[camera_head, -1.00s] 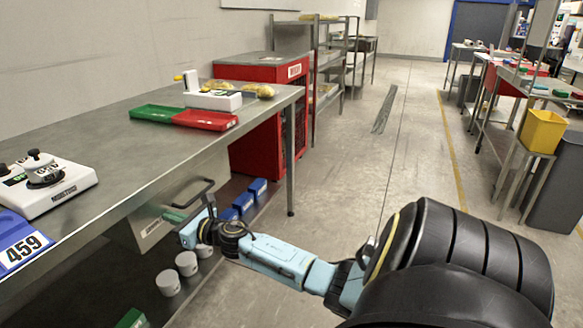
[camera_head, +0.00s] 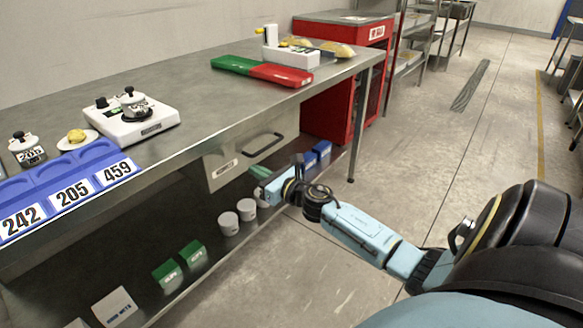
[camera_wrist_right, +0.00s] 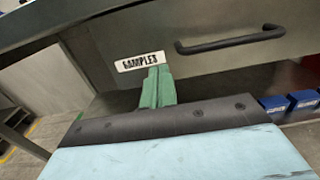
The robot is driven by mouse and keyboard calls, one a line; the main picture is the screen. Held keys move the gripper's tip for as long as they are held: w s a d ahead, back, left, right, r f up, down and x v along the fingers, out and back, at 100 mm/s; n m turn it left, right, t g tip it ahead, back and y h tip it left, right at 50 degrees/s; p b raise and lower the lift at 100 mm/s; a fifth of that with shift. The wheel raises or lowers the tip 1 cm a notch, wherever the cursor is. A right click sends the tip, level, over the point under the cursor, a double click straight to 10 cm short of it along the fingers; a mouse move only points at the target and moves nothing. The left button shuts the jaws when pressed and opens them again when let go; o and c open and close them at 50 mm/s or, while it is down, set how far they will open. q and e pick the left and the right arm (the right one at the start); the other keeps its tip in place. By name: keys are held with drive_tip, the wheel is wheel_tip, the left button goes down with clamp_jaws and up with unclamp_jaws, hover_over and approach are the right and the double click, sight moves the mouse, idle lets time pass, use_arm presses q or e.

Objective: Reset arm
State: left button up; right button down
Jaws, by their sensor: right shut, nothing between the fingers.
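My right arm comes in from the lower right in the head view. My right gripper (camera_head: 260,173) is beside the front of the bench, just below a grey drawer's bar handle (camera_head: 262,143). In the right wrist view its two green fingers (camera_wrist_right: 157,88) are together with nothing between them. They point at the drawer front (camera_wrist_right: 215,62), just under its "SAMPLES" label (camera_wrist_right: 142,62), and the dark handle (camera_wrist_right: 232,40) is up and to the right. I cannot tell whether the fingertips touch the drawer. My left gripper is in neither view.
On the steel bench (camera_head: 190,85) are a white scale (camera_head: 135,122) with a weight on it, a blue numbered tray (camera_head: 62,190) and green and red trays (camera_head: 280,74). White cups (camera_head: 229,223) and green boxes (camera_head: 192,253) stand on the lower shelf. Floor at right is open.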

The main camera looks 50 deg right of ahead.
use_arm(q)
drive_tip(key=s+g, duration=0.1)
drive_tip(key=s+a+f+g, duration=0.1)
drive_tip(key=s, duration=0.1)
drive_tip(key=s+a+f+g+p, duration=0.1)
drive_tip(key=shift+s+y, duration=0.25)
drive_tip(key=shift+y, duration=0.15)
use_arm(e)
drive_tip(key=s, duration=0.8)
drive_tip(key=shift+d, duration=0.3)
drive_tip(key=shift+w+f, duration=0.1)
